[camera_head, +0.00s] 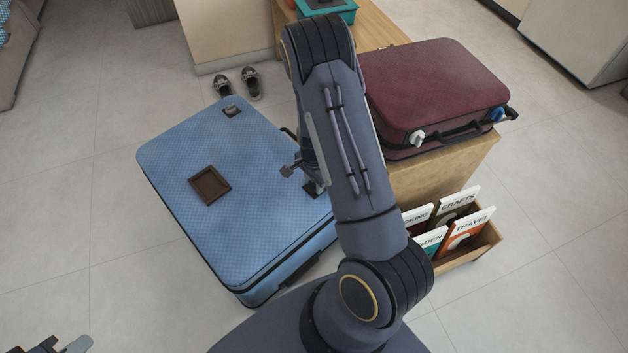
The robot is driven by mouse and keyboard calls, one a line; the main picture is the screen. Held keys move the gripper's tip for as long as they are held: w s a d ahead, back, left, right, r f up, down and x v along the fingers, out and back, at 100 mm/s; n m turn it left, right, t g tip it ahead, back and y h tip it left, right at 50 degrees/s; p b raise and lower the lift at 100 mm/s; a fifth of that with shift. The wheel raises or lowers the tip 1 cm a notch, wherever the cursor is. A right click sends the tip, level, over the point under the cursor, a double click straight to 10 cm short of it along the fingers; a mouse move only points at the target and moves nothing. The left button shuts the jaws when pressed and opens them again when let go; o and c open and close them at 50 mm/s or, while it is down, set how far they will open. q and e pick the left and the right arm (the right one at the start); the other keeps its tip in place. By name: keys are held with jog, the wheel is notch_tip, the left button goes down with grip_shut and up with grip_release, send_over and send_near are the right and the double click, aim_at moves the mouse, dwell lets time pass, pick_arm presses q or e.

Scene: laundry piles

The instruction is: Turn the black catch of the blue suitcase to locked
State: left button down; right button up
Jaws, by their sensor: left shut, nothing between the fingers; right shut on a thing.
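The blue suitcase (250,200) lies flat on the floor at the left of centre. A dark catch (313,190) is at its right edge, mostly hidden by my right gripper and arm. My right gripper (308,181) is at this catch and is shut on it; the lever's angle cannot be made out. A second dark catch (232,111) sits near the suitcase's far corner, apart from the gripper. My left gripper (68,346) is at the bottom left corner, partly cut off, shut and empty, far from the suitcase.
A brown square tray (209,185) lies on the suitcase. A book box (480,250) and shoes (251,83) are on the floor. The left floor is clear.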

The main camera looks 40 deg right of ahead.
aim_at(314, 184)
jog(key=o, duration=1)
notch_tip(314, 184, up, 7)
jog(key=p, duration=0.3)
jog(key=shift+f, duration=0.15)
jog(key=shift+r, duration=0.55)
